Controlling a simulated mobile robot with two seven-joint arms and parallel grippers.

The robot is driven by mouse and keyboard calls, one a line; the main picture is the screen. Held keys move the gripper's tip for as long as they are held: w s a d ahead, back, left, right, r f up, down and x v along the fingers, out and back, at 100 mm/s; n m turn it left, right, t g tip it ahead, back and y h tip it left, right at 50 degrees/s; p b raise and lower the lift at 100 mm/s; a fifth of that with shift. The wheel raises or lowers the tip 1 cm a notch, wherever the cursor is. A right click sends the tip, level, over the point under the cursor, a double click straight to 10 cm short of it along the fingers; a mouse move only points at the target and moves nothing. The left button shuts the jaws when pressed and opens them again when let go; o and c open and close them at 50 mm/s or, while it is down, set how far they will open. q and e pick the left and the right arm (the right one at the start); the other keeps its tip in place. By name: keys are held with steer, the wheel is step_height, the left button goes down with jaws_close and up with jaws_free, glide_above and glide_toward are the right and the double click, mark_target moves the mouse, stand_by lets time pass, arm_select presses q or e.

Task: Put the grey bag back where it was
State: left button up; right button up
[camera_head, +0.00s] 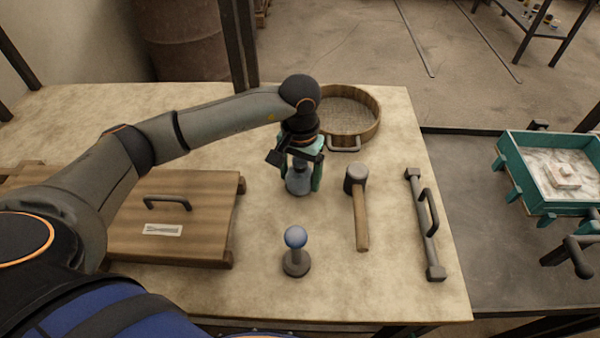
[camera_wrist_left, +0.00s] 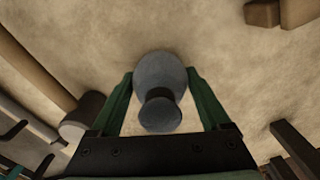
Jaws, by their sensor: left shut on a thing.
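The grey bag (camera_head: 298,182) is a small rounded sack with a narrow neck. It is upright, on or just above the bench top, between the wooden box and the mallet. My left gripper (camera_head: 301,176) points down over it, with its green fingers shut on either side of the bag. In the left wrist view the bag (camera_wrist_left: 160,85) sits between the two green fingers, its tied top towards the camera. I cannot tell whether its base touches the bench. My right gripper is not in view.
A mallet (camera_head: 361,215) lies just right of the bag. A round sieve (camera_head: 372,124) is behind it. A blue-knobbed tool (camera_head: 295,238) stands in front. A wooden box lid (camera_head: 140,215) is left, a bar with a handle (camera_head: 424,230) right. Bare bench (camera_head: 262,215) lies between.

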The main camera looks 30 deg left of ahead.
arm_select(q)
steer(key=shift+f, duration=0.15)
steer(key=o, duration=1.2)
steer(key=shift+o, duration=0.2)
steer(key=shift+r, duration=0.3)
step_height(320, 180, up, 12)
steer(key=shift+f, duration=0.1)
